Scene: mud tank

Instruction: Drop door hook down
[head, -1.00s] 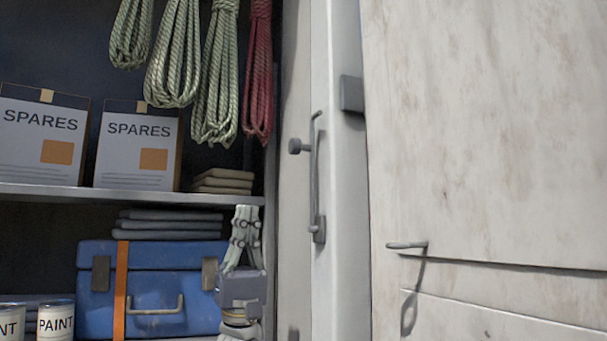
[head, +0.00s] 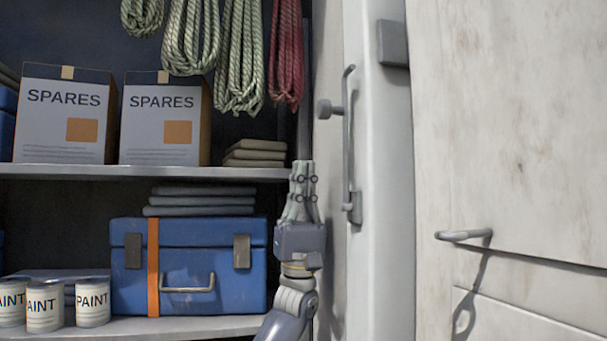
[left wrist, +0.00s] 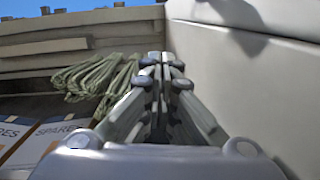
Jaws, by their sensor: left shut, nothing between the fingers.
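The door hook (head: 348,135) is a thin grey rod on the narrow white door edge in the head view. It stands upright, with a bent top end and its lower end at a small bracket (head: 355,208). A round grey knob (head: 324,109) sits beside its upper part. My left gripper (head: 303,166) points up, to the left of the hook's lower end and apart from it. Its fingers are closed together and empty. In the left wrist view the closed fingers (left wrist: 165,58) point ahead beside a pale wall; I cannot make out the hook there. My right gripper is not in view.
Shelves (head: 140,172) at left hold spares boxes (head: 62,125), a blue case (head: 190,290) and paint cans (head: 93,302). Coiled ropes (head: 240,55) hang above. A pale panel (head: 510,130) with a grey handle (head: 463,236) is at right.

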